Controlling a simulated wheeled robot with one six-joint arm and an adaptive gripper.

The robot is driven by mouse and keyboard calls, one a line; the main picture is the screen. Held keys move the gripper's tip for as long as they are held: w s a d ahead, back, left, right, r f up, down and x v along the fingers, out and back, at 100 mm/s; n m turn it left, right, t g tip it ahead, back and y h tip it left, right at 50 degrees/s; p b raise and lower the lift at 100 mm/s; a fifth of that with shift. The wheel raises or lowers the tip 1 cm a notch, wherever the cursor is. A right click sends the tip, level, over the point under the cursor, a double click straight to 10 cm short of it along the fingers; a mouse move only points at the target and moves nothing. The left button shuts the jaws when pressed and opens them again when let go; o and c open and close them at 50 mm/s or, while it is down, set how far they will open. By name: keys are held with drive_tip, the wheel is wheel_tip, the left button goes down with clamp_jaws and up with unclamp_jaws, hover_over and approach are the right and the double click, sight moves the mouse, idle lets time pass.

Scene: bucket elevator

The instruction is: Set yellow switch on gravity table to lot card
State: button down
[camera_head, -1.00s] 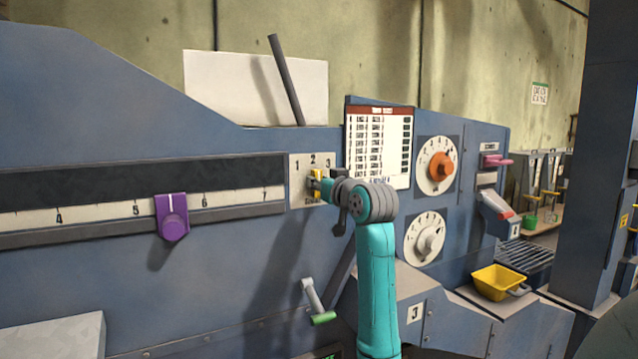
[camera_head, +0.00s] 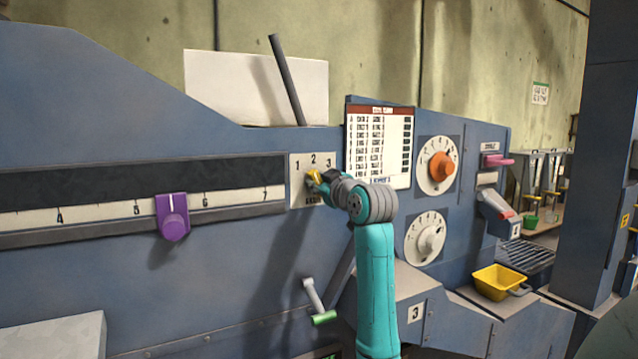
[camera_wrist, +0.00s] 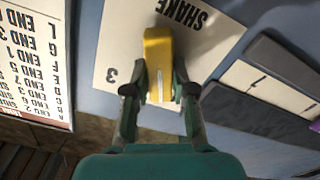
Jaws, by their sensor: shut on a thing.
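The yellow switch (camera_head: 313,176) sits on a pale plate (camera_head: 300,198) marked 1, 2 and 3. It is tilted left of upright, its top toward the 1 side; I cannot tell if it is fully at 1. In the wrist view the yellow switch (camera_wrist: 158,48) has a white line at its near end, between my fingers. My gripper (camera_head: 320,180) is shut on it; the two fingers of my gripper (camera_wrist: 160,92) flank it. The lot card (camera_head: 380,150) hangs right of the plate with a red header; its edge shows in the wrist view (camera_wrist: 32,60). I cannot tell which row applies.
A purple slider (camera_head: 172,217) is on a numbered scale at left. An orange knob (camera_head: 441,165) and a grey knob (camera_head: 430,239) are at right. A green-tipped lever (camera_head: 318,303) is below. A yellow scoop (camera_head: 498,282) sits at lower right.

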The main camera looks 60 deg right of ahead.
drive_tip(key=shift+n, duration=1.9)
drive_tip(key=shift+a+f, duration=0.1)
drive_tip(key=c, duration=1)
unclamp_jaws()
drive_tip(key=shift+o, duration=0.2)
drive_tip(key=v, duration=1.2)
